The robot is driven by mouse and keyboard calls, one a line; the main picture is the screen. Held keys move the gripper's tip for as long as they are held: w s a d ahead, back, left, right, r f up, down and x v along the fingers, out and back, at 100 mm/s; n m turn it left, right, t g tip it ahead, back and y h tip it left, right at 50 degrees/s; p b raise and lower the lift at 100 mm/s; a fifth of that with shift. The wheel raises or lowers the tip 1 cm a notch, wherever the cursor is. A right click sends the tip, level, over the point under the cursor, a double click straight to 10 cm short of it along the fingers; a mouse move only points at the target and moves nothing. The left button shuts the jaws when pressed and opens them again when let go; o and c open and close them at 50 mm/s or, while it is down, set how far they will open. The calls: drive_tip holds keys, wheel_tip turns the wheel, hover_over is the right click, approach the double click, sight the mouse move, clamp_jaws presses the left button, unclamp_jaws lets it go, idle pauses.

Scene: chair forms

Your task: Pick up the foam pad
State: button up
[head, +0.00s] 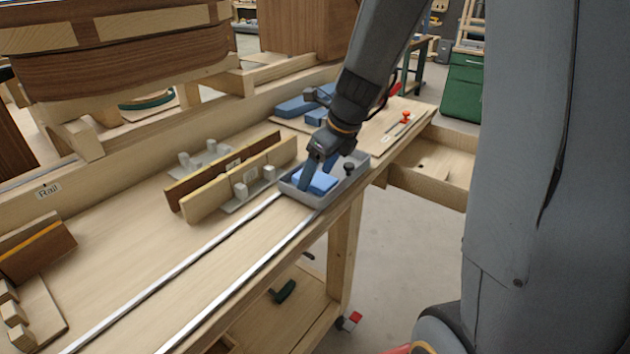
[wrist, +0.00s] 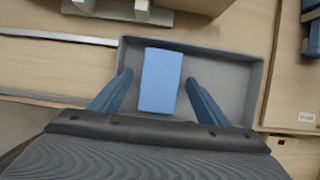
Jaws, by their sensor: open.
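The foam pad (wrist: 160,80) is a light blue rectangular block lying in a shallow grey tray (wrist: 228,72). In the head view the pad (head: 315,181) shows partly behind my gripper (head: 318,178), inside the tray (head: 290,191). In the wrist view my gripper (wrist: 158,92) is open, with one blue finger on each side of the pad. There is a visible gap between each finger and the pad. I cannot tell how high the fingertips are above the tray floor.
The tray sits on a wooden bench by two metal rails (head: 190,260). Upright wooden boards in clamps (head: 240,177) stand to its left. Blue blocks (head: 300,104) lie behind, a black knob (head: 349,168) is at the tray's right, and an open drawer (head: 440,165) juts out right.

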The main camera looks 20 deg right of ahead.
drive_tip(key=shift+f, duration=0.1)
idle(0.3)
drive_tip(key=shift+c, duration=0.6)
drive_tip(key=c, duration=1)
